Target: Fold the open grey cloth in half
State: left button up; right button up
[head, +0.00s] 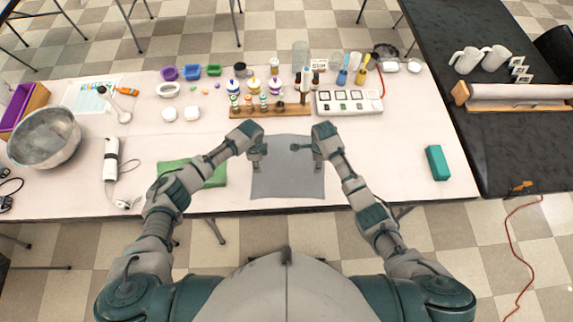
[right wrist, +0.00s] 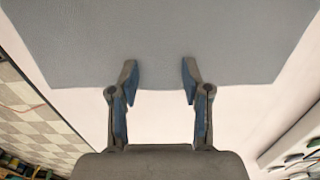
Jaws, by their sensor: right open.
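The grey cloth (head: 287,180) lies flat and spread open near the front edge of the table. My left gripper (head: 257,160) is over the cloth's left side; its fingers are too small to tell open from shut. My right gripper (head: 309,157) is over the cloth's right side. In the right wrist view my right gripper (right wrist: 160,76) is open and empty, its two fingertips overlapping an edge of the cloth (right wrist: 160,40). Whether they touch it, I cannot tell.
A folded green cloth (head: 214,180) lies to the left, partly behind my left arm. A wooden rack (head: 262,111) with small bottles and a white tray (head: 348,103) stand behind the grey cloth. A teal box (head: 437,163) is at right. The table between is clear.

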pick_arm(q)
jog(key=shift+d, duration=0.6)
jog(key=c, duration=0.3)
pick_arm(e)
jog(key=shift+d+f, duration=0.1)
jog(key=shift+d, duration=0.5)
jog(key=c, duration=0.4)
pick_arm(q)
jog(key=shift+s+d+r, duration=0.1)
jog(key=shift+d, duration=0.05)
jog(key=shift+c, duration=1.4)
pick_arm(e)
jog(key=shift+s+d, duration=0.1)
jog(key=shift+d, duration=0.1)
jog(key=shift+c, duration=0.9)
pick_arm(q)
grip_shut()
pick_arm(e)
jog(key=shift+f, duration=0.1)
grip_shut()
pick_arm(q)
jog(key=shift+a, duration=0.65)
pick_arm(e)
jog(key=shift+s+a, duration=0.1)
jog(key=shift+a, duration=0.5)
pick_arm(q)
jog(key=shift+d+f, duration=0.1)
jog(key=shift+f, duration=0.1)
pick_arm(e)
jog(key=shift+d, duration=0.1)
